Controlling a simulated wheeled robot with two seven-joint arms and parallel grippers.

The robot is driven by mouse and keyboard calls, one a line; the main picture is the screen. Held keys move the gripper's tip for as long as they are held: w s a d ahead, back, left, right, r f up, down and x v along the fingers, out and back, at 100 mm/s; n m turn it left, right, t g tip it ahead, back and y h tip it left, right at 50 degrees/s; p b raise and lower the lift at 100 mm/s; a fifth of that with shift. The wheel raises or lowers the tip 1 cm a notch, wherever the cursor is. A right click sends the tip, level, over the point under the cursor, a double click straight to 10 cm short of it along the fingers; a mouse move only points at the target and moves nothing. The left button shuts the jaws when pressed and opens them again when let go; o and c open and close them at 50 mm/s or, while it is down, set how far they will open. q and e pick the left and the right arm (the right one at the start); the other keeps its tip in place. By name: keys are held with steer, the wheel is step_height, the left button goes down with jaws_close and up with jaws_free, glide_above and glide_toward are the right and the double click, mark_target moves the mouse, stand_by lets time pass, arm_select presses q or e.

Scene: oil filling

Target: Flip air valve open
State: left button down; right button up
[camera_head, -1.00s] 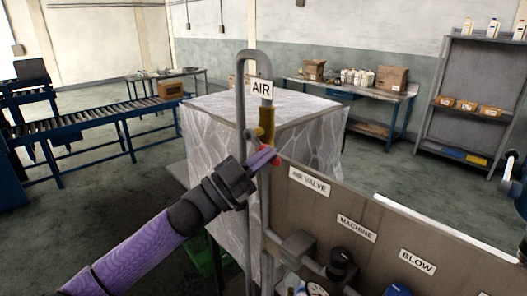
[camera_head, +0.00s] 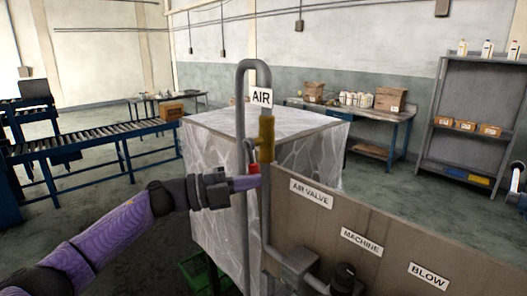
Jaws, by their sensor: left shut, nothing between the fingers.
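The air valve has a yellow body (camera_head: 266,140) on a grey vertical pipe, just below the white AIR sign (camera_head: 261,97). Its red handle (camera_head: 254,168) shows below and left of the yellow body, pointing down. The fingers are just below the red handle, in front of the pipe. I cannot tell whether they touch the handle.
A brown panel (camera_head: 420,240) with AIR VALVE, MACHINE and BLOW labels stands right of the pipe. A plastic-wrapped block (camera_head: 215,145) is close behind it. A roller conveyor (camera_head: 80,136) is at left, a workbench (camera_head: 395,112) and shelf (camera_head: 465,97) at back right.

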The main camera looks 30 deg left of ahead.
arm_select(q)
steer(key=shift+w+a+f+m+g+y, duration=0.15)
steer(key=shift+a+m+g+y, duration=0.15)
steer(key=shift+m, duration=0.25)
steer(key=shift+w+a+f+m+g+y, duration=0.1)
steer(key=shift+a+m+y, duration=0.1)
steer(key=shift+a+m, duration=0.3)
steer(key=shift+d, duration=0.15)
arm_select(e)
steer(key=shift+r, duration=0.1)
